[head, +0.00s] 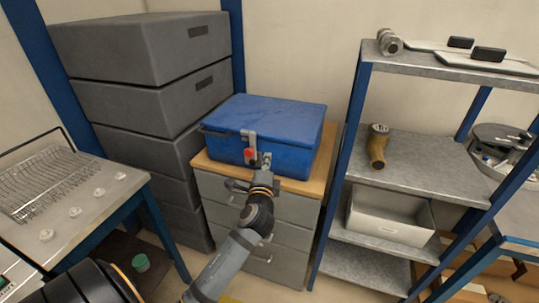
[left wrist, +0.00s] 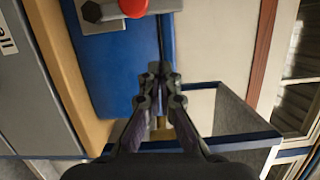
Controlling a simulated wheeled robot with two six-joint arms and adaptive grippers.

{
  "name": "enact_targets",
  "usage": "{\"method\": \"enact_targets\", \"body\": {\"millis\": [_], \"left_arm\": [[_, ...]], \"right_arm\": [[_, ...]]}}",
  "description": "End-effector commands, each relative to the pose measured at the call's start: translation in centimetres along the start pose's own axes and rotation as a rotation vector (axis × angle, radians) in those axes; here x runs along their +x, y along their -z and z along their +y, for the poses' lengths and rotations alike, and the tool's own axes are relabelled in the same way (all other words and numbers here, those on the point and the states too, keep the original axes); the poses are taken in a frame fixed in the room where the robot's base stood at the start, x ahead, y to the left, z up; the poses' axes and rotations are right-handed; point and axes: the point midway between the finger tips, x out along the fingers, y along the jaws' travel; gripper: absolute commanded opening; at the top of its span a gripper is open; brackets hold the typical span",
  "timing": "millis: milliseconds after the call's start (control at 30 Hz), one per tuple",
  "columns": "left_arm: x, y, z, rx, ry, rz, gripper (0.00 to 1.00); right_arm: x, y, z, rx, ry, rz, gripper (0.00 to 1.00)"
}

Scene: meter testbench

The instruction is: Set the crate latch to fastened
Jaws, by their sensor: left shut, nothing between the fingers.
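The blue crate (head: 265,128) sits closed on a wooden-topped drawer cabinet. Its latch is on the front face, a grey metal piece with a red knob (head: 249,153). In the left wrist view the red knob (left wrist: 133,7) and part of the grey latch plate (left wrist: 105,17) are cut off by the top edge. I cannot tell the latch's exact setting. My right gripper is not in view.
The grey drawer cabinet (head: 262,213) has bar handles close to my left gripper. Stacked grey boxes (head: 150,100) stand at the left. A metal shelf unit (head: 410,150) at the right holds a brown pipe elbow (head: 378,147) and a light bin (head: 390,217). A wire rack (head: 55,180) lies on the left table.

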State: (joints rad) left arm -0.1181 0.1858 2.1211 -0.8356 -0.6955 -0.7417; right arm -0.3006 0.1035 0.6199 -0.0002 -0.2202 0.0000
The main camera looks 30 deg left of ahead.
Motion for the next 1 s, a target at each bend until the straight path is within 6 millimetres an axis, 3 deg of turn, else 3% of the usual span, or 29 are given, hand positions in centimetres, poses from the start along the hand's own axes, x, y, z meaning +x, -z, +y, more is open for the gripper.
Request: {"method": "enact_targets", "body": {"millis": [200,500,867,933,1000], "left_arm": [[-3.4,0.1,0.1,-0.004,-0.001,0.001,0.0],[-4.3,0.0,-0.1,0.0,0.001,0.0,0.0],[-4.3,0.0,-0.1,-0.001,0.001,0.0,0.0],[-4.2,0.1,0.4,-0.004,-0.01,0.004,0.0],[-3.8,0.7,2.5,-0.019,-0.05,0.019,0.0]], "right_arm": [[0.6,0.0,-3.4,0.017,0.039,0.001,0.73],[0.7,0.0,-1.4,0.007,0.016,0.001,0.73],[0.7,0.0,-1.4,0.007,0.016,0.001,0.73],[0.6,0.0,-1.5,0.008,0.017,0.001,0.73],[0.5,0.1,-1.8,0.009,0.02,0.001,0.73]]}}
